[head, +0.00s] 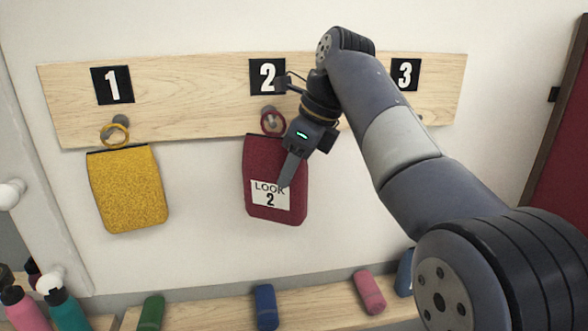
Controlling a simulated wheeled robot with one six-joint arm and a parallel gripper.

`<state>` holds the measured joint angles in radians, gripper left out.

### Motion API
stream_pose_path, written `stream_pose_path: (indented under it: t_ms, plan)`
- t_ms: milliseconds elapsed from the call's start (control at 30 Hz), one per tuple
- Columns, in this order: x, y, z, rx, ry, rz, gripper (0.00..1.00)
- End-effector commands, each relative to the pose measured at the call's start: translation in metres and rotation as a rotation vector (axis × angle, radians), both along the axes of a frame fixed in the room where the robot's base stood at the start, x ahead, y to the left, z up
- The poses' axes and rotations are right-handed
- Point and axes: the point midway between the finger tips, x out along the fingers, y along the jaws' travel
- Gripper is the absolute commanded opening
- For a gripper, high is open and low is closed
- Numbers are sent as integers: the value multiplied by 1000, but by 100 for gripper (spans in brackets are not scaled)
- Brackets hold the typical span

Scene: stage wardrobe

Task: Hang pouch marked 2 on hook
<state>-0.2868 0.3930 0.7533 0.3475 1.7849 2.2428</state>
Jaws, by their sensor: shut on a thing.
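The dark red pouch (262,158) carries a white label reading "LOOK 2" and hangs upright below the board's number 2 plate (267,76). Its red ring (273,123) overlaps the grey hook (269,111) under that plate. I cannot tell whether the ring is around the hook or in front of it. My gripper (284,183) comes from the upper right and is shut on the pouch, its finger lying over the pouch's front near the label. The far finger is hidden.
A yellow pouch (128,188) hangs by its ring at hook 1 on the wooden board (190,100). Several coloured rolls, including a blue one (265,307), lie on the shelf below. Bottles stand at lower left.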

Motion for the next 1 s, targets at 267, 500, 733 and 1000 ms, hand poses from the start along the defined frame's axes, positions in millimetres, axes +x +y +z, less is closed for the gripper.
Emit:
stream_pose_path:
  t_ms: [267,500,733,1000]
  plan:
    - [17,4,-1,0,1,0,14]
    - [28,7,-6,0,0,0,14]
    - [32,8,-10,0,0,0,14]
    - [33,9,-11,0,0,0,14]
